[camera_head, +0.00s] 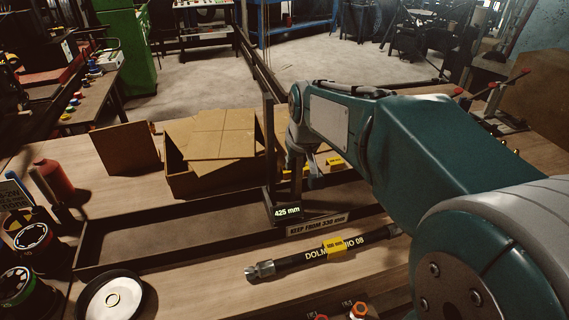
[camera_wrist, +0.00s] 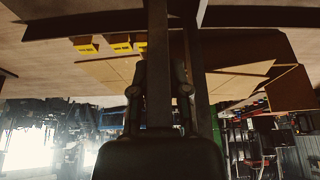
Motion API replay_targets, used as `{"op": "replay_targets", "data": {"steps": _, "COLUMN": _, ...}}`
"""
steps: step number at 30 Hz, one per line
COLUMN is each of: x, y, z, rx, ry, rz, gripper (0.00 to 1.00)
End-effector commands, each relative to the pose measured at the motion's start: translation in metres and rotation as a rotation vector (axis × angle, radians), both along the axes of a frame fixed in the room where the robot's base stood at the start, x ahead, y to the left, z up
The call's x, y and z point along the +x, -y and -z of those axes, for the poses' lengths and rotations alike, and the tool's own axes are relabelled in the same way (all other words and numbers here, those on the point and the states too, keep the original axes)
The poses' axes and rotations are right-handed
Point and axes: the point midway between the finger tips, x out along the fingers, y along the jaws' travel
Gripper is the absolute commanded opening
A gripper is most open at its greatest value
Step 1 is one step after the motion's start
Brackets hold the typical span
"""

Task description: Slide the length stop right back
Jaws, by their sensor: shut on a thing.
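The length stop (camera_head: 268,150) is a dark upright frame on a rail across the bench, with a small lit display (camera_head: 287,212) at its foot reading 425 mm. My gripper (camera_head: 299,178) points down behind the display and is shut on a dark upright bar of the stop. In the wrist view, which is upside down, my two fingers (camera_wrist: 158,88) lie on either side of this bar (camera_wrist: 158,40). The bar's lower end and the exact finger contact are partly hidden in the head view.
A label reading KEEP FROM 330 mm (camera_head: 317,224) sits in front of the stop. A black hose (camera_head: 300,260) with a yellow tag lies nearer. A round dish (camera_head: 108,298) is at front left.

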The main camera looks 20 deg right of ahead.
Motion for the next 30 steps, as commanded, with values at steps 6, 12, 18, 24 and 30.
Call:
{"op": "replay_targets", "data": {"steps": 6, "x": -0.001, "y": 0.068, "z": 0.002, "rx": 0.000, "ry": -0.005, "rz": 0.013, "gripper": 0.00}}
{"op": "replay_targets", "data": {"steps": 12, "x": -0.002, "y": 0.129, "z": 0.002, "rx": 0.001, "ry": -0.006, "rz": 0.012, "gripper": 0.00}}
{"op": "replay_targets", "data": {"steps": 18, "x": -0.001, "y": 0.178, "z": 0.002, "rx": 0.000, "ry": -0.006, "rz": 0.007, "gripper": 0.00}}
{"op": "replay_targets", "data": {"steps": 24, "x": -0.001, "y": 0.211, "z": 0.002, "rx": 0.001, "ry": -0.007, "rz": 0.004, "gripper": 0.00}}
{"op": "replay_targets", "data": {"steps": 30, "x": -0.001, "y": 0.224, "z": 0.002, "rx": 0.002, "ry": -0.007, "rz": 0.001, "gripper": 0.00}}
